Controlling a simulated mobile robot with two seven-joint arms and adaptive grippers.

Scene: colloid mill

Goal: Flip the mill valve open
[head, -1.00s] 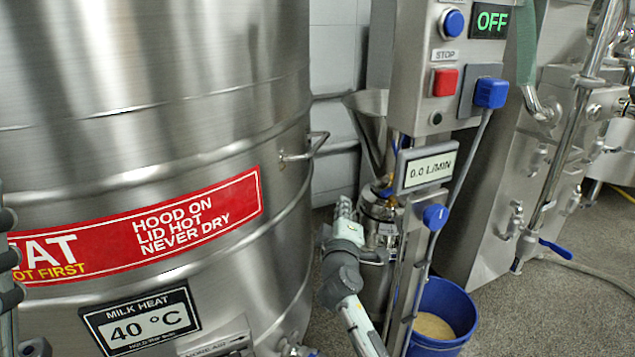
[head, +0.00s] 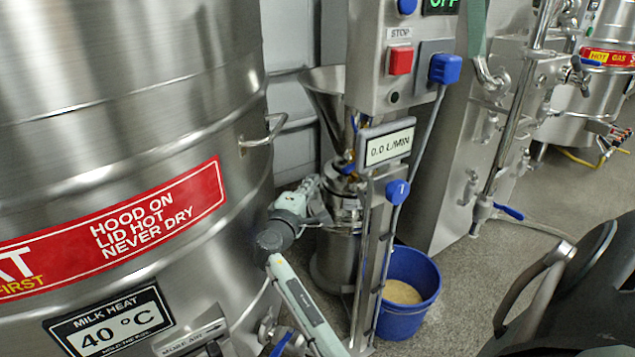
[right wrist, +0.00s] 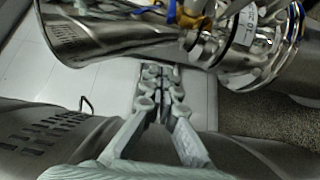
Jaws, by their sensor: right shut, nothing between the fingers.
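The colloid mill (head: 342,205), a steel body under a steel funnel (head: 325,85), stands in the middle of the head view behind a steel control post. A small brass fitting with blue on it (right wrist: 188,18) sits between funnel and mill body in the right wrist view; I cannot tell whether its valve is open. A blue knob (head: 398,191) is on the post below the 0.0 L/MIN display (head: 390,147). My right gripper (head: 312,187) is shut and empty, close to the mill's left side. It also shows in the right wrist view (right wrist: 160,85), apart from the funnel.
A large steel milk vat (head: 130,90) with a side handle (head: 265,132) stands close left of my right arm. A blue bucket (head: 408,320) with pale contents is on the floor right of the post. A dark object with a grey handle fills the lower right corner.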

